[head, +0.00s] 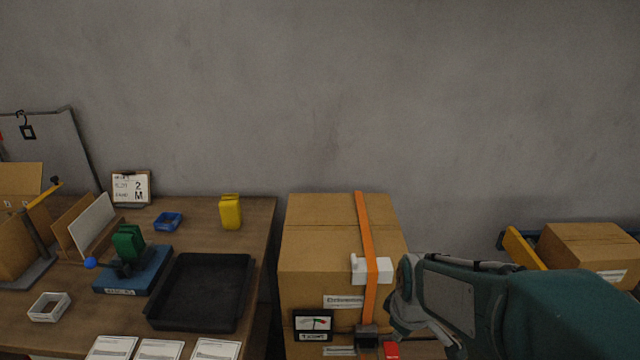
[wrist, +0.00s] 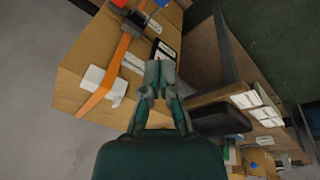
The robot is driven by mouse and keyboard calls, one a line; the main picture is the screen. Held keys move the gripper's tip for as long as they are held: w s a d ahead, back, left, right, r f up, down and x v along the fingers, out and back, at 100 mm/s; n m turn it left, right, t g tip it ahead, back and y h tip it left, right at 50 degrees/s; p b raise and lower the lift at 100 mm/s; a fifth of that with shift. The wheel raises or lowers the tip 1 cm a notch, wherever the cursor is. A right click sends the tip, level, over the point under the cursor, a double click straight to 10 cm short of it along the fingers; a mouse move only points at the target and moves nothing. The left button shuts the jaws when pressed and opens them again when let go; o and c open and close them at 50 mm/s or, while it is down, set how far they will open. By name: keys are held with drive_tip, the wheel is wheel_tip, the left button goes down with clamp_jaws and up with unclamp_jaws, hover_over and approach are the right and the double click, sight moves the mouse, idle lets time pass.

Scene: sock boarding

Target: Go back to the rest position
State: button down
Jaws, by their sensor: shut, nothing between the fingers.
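My gripper (wrist: 158,70) shows in the wrist view with its two grey fingers together and nothing between them. Beyond the fingertips are the side of a big cardboard box (wrist: 90,62) and a dark gauge. In the head view my teal arm reaches in from the lower right, in front of the right side of the same cardboard box (head: 310,265). An orange strap (head: 365,240) with a white block (head: 345,270) runs down the box. The fingertips cannot be made out clearly in the head view.
A wooden table (head: 185,215) at left holds a black tray (head: 200,290), a green sock-like piece (head: 128,242) on a blue stand, a yellow pouch (head: 230,212), a blue bin (head: 168,221) and white cards. A gauge (head: 313,325) is at the box front. Another box (head: 585,245) is at right.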

drive_tip(key=s+r+m+t, duration=0.3)
drive_tip(key=s+r+m, duration=0.5)
drive_tip(key=s+r, duration=0.3)
drive_tip(key=shift+s+d+r+m, duration=0.2)
drive_tip(key=shift+s+d+m, duration=0.15)
drive_tip(key=shift+s, duration=0.6)
